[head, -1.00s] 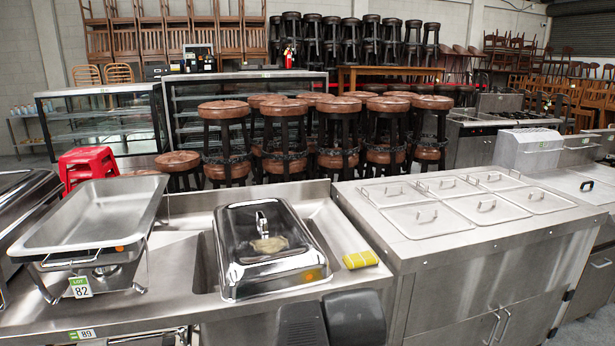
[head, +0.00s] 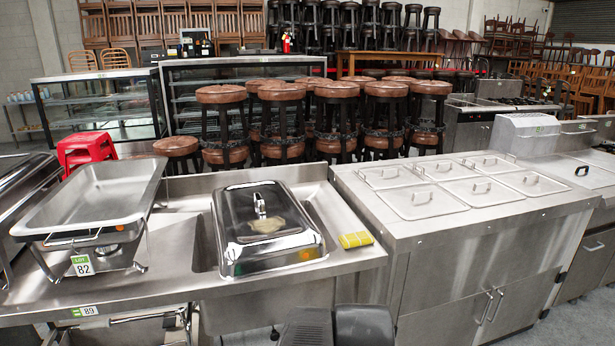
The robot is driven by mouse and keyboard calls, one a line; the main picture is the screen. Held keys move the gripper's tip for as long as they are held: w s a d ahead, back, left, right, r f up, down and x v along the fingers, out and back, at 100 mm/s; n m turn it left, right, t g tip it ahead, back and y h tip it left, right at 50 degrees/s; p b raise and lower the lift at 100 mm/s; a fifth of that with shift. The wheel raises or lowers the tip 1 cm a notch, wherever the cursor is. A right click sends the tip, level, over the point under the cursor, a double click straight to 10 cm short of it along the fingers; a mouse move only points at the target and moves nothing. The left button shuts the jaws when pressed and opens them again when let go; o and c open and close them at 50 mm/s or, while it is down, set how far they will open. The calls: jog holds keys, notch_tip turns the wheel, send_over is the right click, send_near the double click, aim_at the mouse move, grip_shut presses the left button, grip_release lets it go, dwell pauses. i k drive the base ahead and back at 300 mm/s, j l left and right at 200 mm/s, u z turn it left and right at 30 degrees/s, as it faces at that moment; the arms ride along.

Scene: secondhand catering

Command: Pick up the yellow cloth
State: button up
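The yellow cloth (head: 355,240) is a small folded piece with a pale striped side. It lies flat on the front right of the steel sink counter (head: 350,260), to the right of the lidded chafing dish (head: 268,228) and apart from it. Nothing covers the cloth. Dark parts, apparently of my arm, show at the bottom edge below the counter. No gripper fingers can be made out, and nothing of mine touches the cloth.
An open steel chafing pan (head: 95,205) stands at the left of the counter. A steel unit with several lidded wells (head: 365,205) stands close on the right. Brown-topped stools (head: 222,95) crowd behind. Bare counter surrounds the cloth's front and right.

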aim_at(364, 237)
jog(key=i+z, duration=0.15)
jog(key=i, duration=1.2)
